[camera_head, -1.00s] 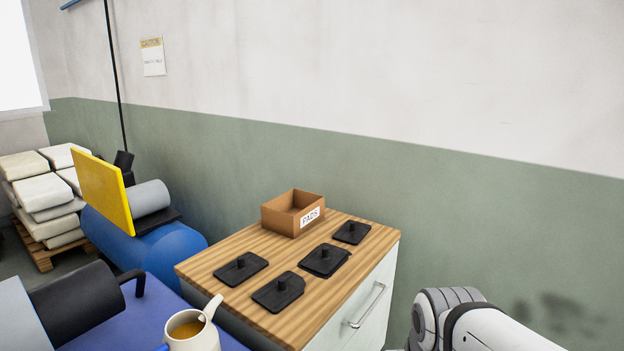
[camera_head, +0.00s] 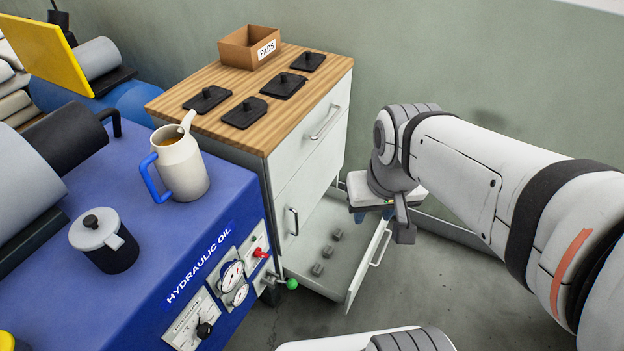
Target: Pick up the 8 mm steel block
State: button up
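Three small grey blocks (camera_head: 327,252) stand in a row in the open bottom drawer (camera_head: 352,213) of the cabinet. They look alike in size here, and no marking is readable, so I cannot tell which one is the 8 mm steel block. My gripper (camera_head: 375,216) hangs above the right side of the open drawer, up and to the right of the blocks in the picture and apart from them. Its fingers are small and partly hidden by its own body, so its opening is unclear. I see no block in it.
The wood-topped cabinet (camera_head: 168,105) carries several black pads (camera_head: 284,85) and a brown PADS box (camera_head: 237,52). The blue hydraulic unit (camera_head: 215,215) at left holds a cream jug (camera_head: 183,170) and a lidded pot (camera_head: 118,250). A green-knobbed valve (camera_head: 291,284) sticks out near the drawer.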

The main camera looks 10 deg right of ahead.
aim_at(318, 268)
jog(key=u, duration=0.3)
jog(key=k, duration=0.15)
jog(key=u, duration=3.3)
jog(key=k, duration=2.15)
jog(key=z, duration=2.1)
jog(key=i, duration=0.9)
jog(key=u, duration=0.05)
